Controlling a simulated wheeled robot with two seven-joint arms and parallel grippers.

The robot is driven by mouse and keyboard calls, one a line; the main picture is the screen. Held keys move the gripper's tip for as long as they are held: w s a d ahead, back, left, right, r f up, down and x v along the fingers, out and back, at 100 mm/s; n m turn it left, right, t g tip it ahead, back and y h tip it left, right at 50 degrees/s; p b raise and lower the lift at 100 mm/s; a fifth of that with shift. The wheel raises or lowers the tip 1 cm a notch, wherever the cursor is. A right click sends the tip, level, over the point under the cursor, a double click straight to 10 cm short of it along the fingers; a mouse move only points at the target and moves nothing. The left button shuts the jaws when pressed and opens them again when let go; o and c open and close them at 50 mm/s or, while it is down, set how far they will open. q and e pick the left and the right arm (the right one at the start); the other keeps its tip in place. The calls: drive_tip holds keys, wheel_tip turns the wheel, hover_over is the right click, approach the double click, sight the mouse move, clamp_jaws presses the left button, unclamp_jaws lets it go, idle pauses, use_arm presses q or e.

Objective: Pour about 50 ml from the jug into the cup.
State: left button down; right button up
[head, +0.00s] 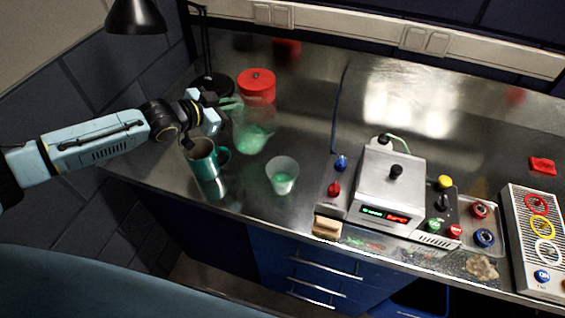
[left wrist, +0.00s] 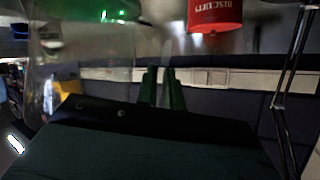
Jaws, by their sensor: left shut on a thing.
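A clear jug (head: 252,138) with green liquid low inside is at the left of the bench in the head view. My left gripper (head: 232,104) is shut on it, at its upper left side. In the left wrist view, the jug's clear wall and green liquid (left wrist: 85,14) fill the upper left, beside the dark green fingers (left wrist: 162,88). The exact grip point is hard to make out. A clear cup (head: 282,177) with some green liquid stands upright on the bench, in front and right of the jug, apart from it. My right gripper is not in view.
A teal mug (head: 205,165) stands left of the cup, below my left wrist. A red tin (head: 257,84) is behind the jug; it also shows in the left wrist view (left wrist: 215,14). A metal control box (head: 390,185) stands right of the cup.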

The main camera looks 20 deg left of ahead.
use_arm(q)
drive_tip(key=shift+w+a+r+n+p, duration=0.2)
drive_tip(key=shift+w+r+n+p, duration=0.1)
drive_tip(key=shift+r, duration=0.2)
drive_tip(key=shift+a+r+h, duration=0.1)
drive_tip(key=shift+a+h, duration=0.05)
drive_tip(key=shift+h, duration=0.15)
drive_tip(key=shift+w+n+g, duration=0.1)
drive_tip(key=shift+n+g, duration=0.2)
drive_tip(key=shift+n, duration=0.1)
drive_tip(key=shift+a+f+b, duration=0.1)
drive_tip(key=shift+f+b, duration=0.15)
drive_tip(key=shift+b, duration=0.05)
drive_tip(key=shift+w+f+n+h, duration=0.1)
drive_tip(key=shift+f+n+h, duration=0.1)
drive_tip(key=shift+n+h, duration=0.15)
